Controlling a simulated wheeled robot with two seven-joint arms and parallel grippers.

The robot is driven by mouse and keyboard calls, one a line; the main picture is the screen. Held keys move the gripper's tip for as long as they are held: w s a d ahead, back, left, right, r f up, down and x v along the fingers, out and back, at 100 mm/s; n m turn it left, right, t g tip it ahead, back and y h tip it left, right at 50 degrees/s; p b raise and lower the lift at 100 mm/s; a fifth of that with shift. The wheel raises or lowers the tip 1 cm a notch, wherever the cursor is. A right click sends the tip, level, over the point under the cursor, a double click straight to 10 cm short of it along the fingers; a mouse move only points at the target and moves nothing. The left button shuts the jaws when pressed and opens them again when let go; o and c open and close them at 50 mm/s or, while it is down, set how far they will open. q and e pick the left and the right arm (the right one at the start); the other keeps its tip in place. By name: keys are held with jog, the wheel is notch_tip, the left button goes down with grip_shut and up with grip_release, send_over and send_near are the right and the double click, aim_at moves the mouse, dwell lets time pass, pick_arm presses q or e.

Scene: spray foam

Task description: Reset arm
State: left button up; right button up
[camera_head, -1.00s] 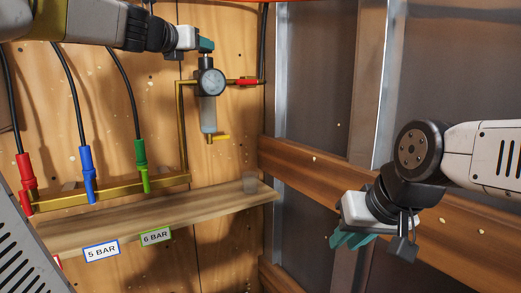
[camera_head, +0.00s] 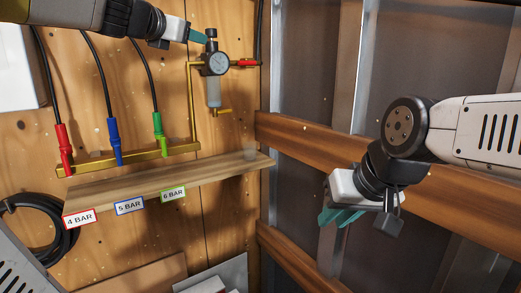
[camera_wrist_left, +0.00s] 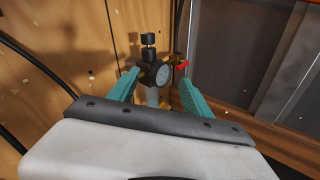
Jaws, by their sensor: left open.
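My left gripper (camera_head: 199,37) reaches in from the upper left of the head view, close to the pressure regulator. The regulator has a black knob (camera_head: 211,34), a round gauge (camera_head: 218,63) and a clear bowl below. In the left wrist view my left gripper's teal fingers (camera_wrist_left: 152,88) are spread apart, with the regulator (camera_wrist_left: 160,72) seen in the gap beyond them. They hold nothing there. My right gripper (camera_head: 340,217) hangs at the right, teal fingers pointing down-left, away from any object. Its finger gap is hard to make out.
Red (camera_head: 64,147), blue (camera_head: 114,142) and green (camera_head: 158,132) hose connectors stand on a brass manifold (camera_head: 130,160). A coiled black hose (camera_head: 60,235) hangs lower left.

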pick_arm(q)
jog(key=s+d+f+m+g, duration=0.3)
jog(key=s+f+m, duration=0.3)
jog(key=f+m, duration=0.3)
jog(key=s+d+f+m+g, duration=0.3)
jog(key=s+f+m, duration=0.3)
jog(key=f+m, duration=0.25)
jog(key=s+a+f+m+g+y, duration=0.2)
jog(key=s+f+m+g, duration=0.2)
jog(key=s+f+m, duration=0.9)
notch_tip(320, 180, down, 4)
jog(key=shift+s+f, duration=0.1)
jog(key=shift+s, duration=0.1)
dwell(1.8)
